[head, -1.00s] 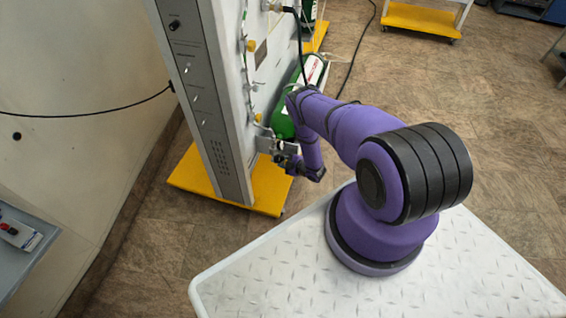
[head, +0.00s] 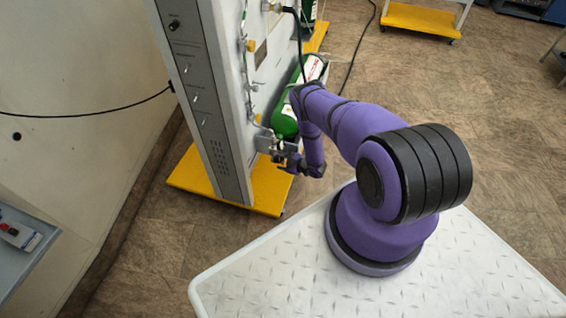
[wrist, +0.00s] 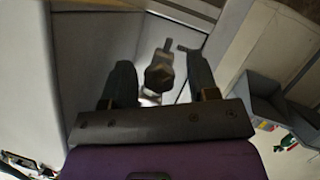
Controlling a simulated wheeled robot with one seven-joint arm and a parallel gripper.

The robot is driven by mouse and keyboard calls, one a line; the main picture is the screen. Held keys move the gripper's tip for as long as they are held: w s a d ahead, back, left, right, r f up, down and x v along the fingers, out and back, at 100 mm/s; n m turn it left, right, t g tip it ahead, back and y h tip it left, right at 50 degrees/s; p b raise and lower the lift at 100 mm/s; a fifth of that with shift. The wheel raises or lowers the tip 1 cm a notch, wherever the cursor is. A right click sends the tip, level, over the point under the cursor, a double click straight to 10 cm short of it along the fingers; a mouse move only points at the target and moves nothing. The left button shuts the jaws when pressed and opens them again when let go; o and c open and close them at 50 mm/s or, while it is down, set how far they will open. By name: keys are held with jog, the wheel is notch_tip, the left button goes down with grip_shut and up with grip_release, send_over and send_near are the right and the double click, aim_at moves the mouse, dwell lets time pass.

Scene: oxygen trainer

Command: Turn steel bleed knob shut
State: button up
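The steel bleed knob (wrist: 159,74) shows in the wrist view as a grey metal piece with a short stem, low on the trainer panel. My gripper (wrist: 161,75) has its two dark fingers apart, one on each side of the knob. Gaps show between the knob and both fingers, so I see no contact. In the head view my gripper (head: 282,158) is at the lower front of the panel, by a small grey bracket (head: 265,143). The knob is too small to make out clearly there.
The tall trainer panel (head: 205,100) stands on a yellow base (head: 270,190). A thin metal rod (wrist: 187,48) sticks out beside the knob.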

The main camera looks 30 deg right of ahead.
jog(key=v, duration=1)
jog(key=shift+s, duration=0.35)
jog(key=shift+d, duration=0.15)
jog(key=w+a+f+n, duration=0.1)
jog(key=w, duration=0.2)
jog(key=w+a+f+n+t+h, duration=0.1)
jog(key=w+a+n, duration=0.1)
jog(key=w, duration=0.1)
jog(key=w+a+f+n+t, duration=0.1)
jog(key=w, duration=0.2)
jog(key=shift+a+f, duration=0.3)
jog(key=shift+a, duration=0.1)
jog(key=c, duration=0.9)
